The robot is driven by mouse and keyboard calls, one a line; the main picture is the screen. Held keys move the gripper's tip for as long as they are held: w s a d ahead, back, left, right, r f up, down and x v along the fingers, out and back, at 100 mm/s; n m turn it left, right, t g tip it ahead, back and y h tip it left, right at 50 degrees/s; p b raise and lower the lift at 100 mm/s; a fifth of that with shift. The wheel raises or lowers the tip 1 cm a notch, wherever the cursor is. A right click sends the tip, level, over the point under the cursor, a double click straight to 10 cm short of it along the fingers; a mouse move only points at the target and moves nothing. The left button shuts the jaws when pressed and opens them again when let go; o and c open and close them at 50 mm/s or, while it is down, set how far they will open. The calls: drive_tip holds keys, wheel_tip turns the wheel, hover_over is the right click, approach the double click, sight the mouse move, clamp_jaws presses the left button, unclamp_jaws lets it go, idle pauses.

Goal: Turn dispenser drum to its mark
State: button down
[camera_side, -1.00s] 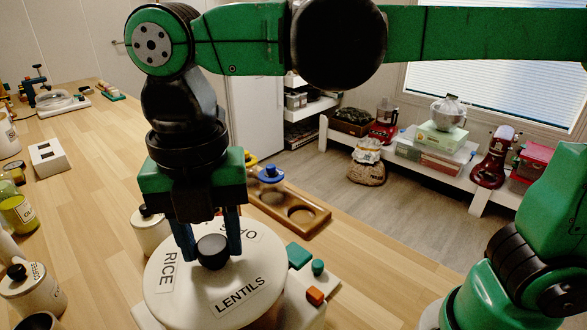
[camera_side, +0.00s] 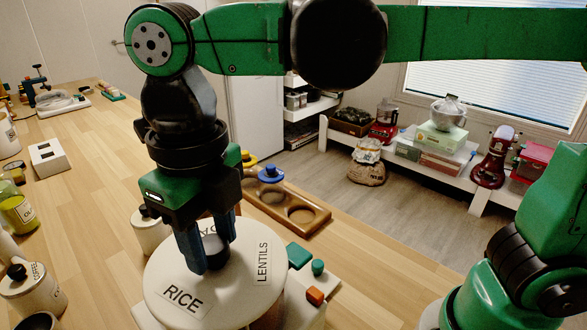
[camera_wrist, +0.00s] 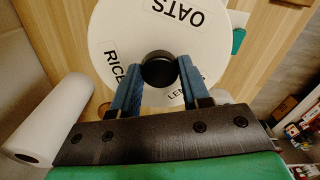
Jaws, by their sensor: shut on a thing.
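The dispenser drum (camera_side: 232,300) is a round white disc with printed labels and a dark knob at its centre. In the side view RICE is at the front and LENTILS at the right; a third label is partly hidden by my gripper. My gripper (camera_side: 211,262) points down over the drum with its blue fingers shut on the black knob (camera_wrist: 158,70). In the wrist view the drum (camera_wrist: 118,28) shows OATS at the top, RICE at the left and LENTILS partly hidden at the lower right. I cannot make out the mark.
A wooden tray with round wells (camera_side: 318,222) lies behind. A jar (camera_side: 150,232) stands close behind the drum. Canisters and bottles line the left; the wooden counter between is clear.

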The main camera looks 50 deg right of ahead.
drive_tip(key=shift+n, duration=1.1)
drive_tip(key=shift+c, duration=2.1)
unclamp_jaws()
drive_tip(key=shift+r, duration=0.1)
drive_tip(key=shift+r, duration=2.7)
